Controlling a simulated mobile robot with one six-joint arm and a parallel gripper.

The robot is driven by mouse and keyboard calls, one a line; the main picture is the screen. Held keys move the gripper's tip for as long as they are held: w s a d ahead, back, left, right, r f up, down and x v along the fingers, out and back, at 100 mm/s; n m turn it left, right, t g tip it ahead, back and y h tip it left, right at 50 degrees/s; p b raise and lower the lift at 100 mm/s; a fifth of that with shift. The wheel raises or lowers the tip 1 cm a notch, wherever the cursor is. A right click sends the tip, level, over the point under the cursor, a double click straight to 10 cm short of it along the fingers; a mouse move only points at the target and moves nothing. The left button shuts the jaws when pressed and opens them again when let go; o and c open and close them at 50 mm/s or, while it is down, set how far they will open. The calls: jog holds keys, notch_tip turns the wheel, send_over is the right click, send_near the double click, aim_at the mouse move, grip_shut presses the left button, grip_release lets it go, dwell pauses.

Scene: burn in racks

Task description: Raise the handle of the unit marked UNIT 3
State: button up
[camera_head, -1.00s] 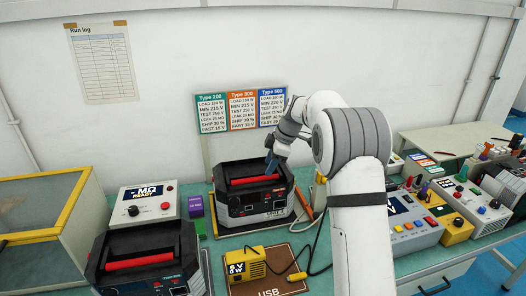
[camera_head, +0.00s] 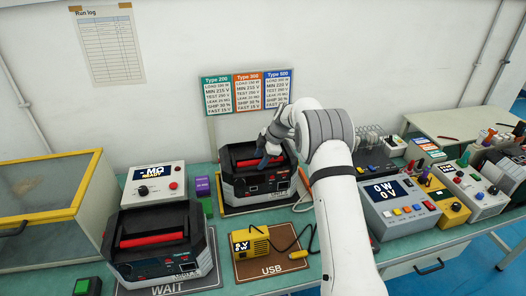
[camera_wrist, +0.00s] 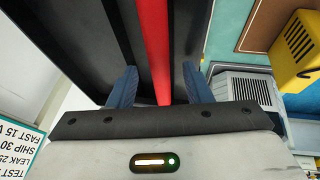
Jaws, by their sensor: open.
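The black unit at the back (camera_head: 262,188) stands upright on a mat on the bench; its unit label is too small to read surely. Its red handle (camera_head: 247,162) lies low across the top, partly hidden by my gripper. My gripper (camera_head: 264,163) is over the handle's middle, pointing down. In the wrist view my gripper (camera_wrist: 159,85) is open, with one blue finger on each side of the red handle (camera_wrist: 155,40). I cannot tell whether either finger touches it. A second black unit (camera_head: 150,250) with a lowered red handle (camera_head: 152,239) stands front left.
A white MΩ box (camera_head: 152,184) and a purple block (camera_head: 203,187) are left of the back unit. A grey meter (camera_head: 397,208) is right, beyond my arm. Type cards (camera_head: 248,92) stand behind.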

jog(key=shift+f, duration=0.1)
grip_shut()
jog(key=c, duration=0.6)
grip_release()
jog(key=shift+c, duration=1.3)
jog(key=shift+w+r, duration=0.1)
jog(key=shift+r, duration=0.8)
jog(key=shift+o, duration=1.1)
